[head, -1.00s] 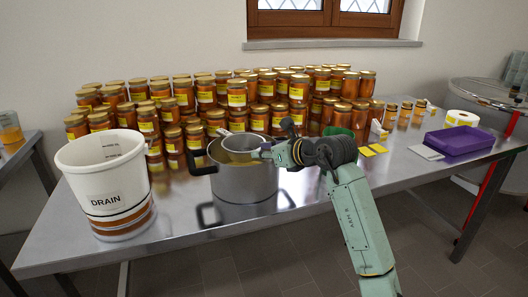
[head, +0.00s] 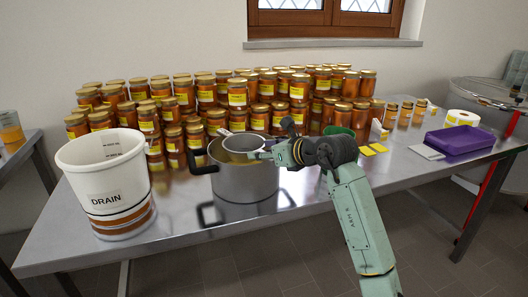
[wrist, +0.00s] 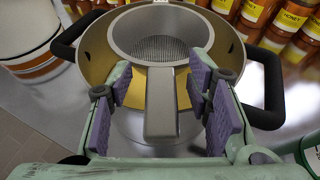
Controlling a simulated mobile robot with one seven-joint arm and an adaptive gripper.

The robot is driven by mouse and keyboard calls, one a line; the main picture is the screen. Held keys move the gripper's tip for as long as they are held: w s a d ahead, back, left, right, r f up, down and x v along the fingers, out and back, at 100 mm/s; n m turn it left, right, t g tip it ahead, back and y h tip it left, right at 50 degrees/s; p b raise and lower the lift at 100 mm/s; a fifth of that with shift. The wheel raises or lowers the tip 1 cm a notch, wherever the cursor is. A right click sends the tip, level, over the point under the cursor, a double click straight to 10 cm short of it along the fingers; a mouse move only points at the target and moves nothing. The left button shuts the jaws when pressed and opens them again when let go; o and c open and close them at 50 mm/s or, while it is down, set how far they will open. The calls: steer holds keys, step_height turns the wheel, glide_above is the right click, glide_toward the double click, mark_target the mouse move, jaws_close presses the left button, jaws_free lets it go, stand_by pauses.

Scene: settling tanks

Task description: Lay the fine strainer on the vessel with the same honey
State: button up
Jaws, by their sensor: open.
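The fine strainer is a grey ring with a mesh bottom (wrist: 160,48) and a flat grey handle (wrist: 161,105). In the head view the strainer (head: 241,143) sits at the mouth of a steel pot (head: 245,186) with black side handles. In the wrist view golden honey or a golden inside shows in the pot (wrist: 98,52) around the strainer. My gripper (wrist: 160,84) is open, its purple pads on either side of the strainer's handle with gaps. In the head view my gripper (head: 263,155) is over the pot's right side, its fingers partly hidden.
A white bucket marked DRAIN (head: 105,190) stands left of the pot. Many honey jars (head: 237,93) crowd the back of the steel table. A purple tray (head: 460,140), a label roll (head: 462,118) and yellow cards (head: 373,148) lie right. The table's front right is clear.

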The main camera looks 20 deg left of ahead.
steer(key=v, duration=1.2)
